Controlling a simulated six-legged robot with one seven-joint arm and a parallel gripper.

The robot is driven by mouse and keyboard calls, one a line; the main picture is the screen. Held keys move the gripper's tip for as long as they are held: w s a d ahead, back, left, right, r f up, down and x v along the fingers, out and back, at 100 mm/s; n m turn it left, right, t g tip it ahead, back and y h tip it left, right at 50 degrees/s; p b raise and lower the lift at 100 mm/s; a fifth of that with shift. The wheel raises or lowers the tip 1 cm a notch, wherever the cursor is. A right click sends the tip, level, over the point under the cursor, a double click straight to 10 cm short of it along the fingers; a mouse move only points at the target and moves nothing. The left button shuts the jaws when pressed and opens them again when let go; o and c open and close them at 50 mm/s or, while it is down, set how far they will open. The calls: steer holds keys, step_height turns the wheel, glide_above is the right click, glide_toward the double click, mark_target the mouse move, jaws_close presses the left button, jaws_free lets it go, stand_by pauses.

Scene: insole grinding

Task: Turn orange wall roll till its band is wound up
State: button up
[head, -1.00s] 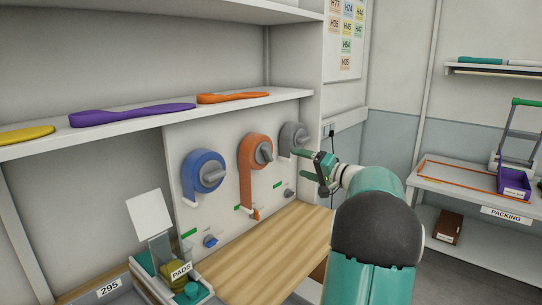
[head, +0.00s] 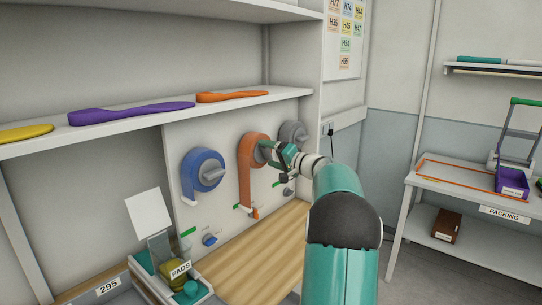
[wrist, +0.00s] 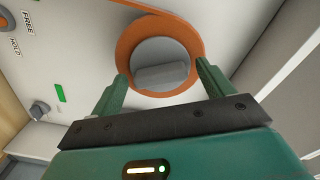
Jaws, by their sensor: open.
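The orange wall roll (head: 247,148) is on the white panel between the blue roll and the grey roll. Its orange band hangs down the panel to an end near a green mark. In the wrist view the orange roll (wrist: 126,43) surrounds a round grey hub with a raised grip bar (wrist: 162,75). My gripper (wrist: 160,82) is open in front of the hub, one finger on each side of the grip bar. I cannot tell whether the fingers touch it. In the head view my gripper (head: 268,152) hides most of the hub.
The blue roll (head: 190,165) is to the left and the grey roll (head: 291,131) to the right. A shelf with insoles (head: 135,112) runs above; a wooden worktop (head: 245,252) lies below.

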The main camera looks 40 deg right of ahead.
steer(key=c, duration=1)
steer(key=shift+m, duration=0.3)
steer(key=m, duration=0.9)
steer(key=shift+m, duration=0.4)
steer(key=m, duration=1)
steer(key=shift+m, duration=1.7)
